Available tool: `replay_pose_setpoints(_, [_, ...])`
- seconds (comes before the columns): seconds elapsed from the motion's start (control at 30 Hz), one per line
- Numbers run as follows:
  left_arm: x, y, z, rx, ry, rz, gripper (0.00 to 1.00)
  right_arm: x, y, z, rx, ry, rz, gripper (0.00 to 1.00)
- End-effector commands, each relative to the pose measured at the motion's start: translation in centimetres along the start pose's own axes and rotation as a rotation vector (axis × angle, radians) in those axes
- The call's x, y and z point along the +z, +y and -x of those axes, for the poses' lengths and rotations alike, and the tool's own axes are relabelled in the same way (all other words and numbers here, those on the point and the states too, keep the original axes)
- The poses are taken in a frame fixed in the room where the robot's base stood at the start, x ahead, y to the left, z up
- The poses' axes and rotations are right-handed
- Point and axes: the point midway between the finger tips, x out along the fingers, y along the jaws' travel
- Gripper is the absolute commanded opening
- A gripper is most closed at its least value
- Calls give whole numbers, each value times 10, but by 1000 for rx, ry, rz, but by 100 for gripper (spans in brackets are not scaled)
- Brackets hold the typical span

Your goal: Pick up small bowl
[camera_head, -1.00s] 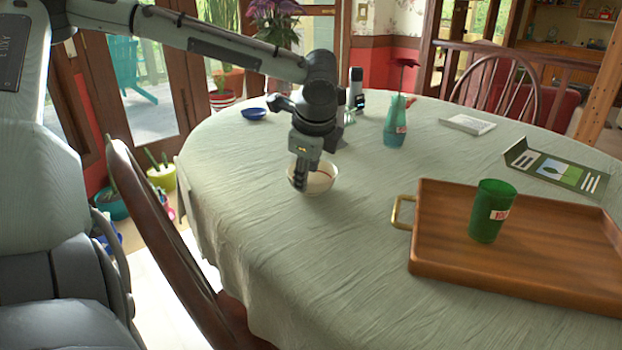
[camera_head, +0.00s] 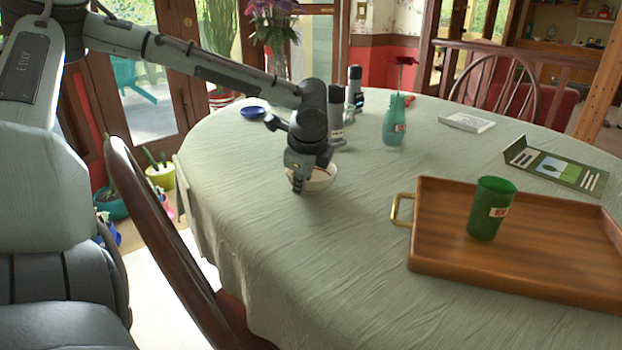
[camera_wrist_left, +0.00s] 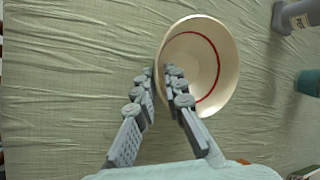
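The small bowl (camera_head: 322,181) is cream with a red line inside and sits on the cloth-covered table near the left. It also shows in the left wrist view (camera_wrist_left: 218,65), with its opening toward the camera. My left gripper (camera_head: 298,187) reaches down at the bowl's near left side. In the left wrist view, the two fingers of the left gripper (camera_wrist_left: 159,72) lie either side of the bowl's left wall, one outside and one over the inside. The gap between them is narrow, and contact with the wall cannot be made out. My right gripper is not in view.
A wooden tray (camera_head: 424,255) with a green cup (camera_head: 492,208) is at the right. Behind the bowl stand a grey shaker (camera_head: 336,118), another shaker and a teal vase (camera_head: 394,122). A blue dish (camera_head: 253,112) lies at the back left. The table in front is clear.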

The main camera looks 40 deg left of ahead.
Motion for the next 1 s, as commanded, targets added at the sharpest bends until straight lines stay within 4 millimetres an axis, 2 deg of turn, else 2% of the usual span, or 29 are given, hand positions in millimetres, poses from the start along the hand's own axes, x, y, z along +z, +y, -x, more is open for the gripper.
replay_pose_setpoints(0.4, [0, 1, 0, 2, 1, -1, 0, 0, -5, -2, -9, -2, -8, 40])
replay_pose_setpoints(0.57, [1, -2, 7, 2, 2, -1, 0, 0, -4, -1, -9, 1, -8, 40])
replay_pose_setpoints(0.67, [4, -8, 17, -2, 2, 1, 0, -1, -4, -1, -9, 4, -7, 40])
replay_pose_setpoints(0.77, [10, -18, 36, -6, 1, 2, 0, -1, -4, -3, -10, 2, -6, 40])
replay_pose_setpoints(1.0, [38, 5, 70, -5, 6, 6, 0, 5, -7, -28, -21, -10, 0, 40])
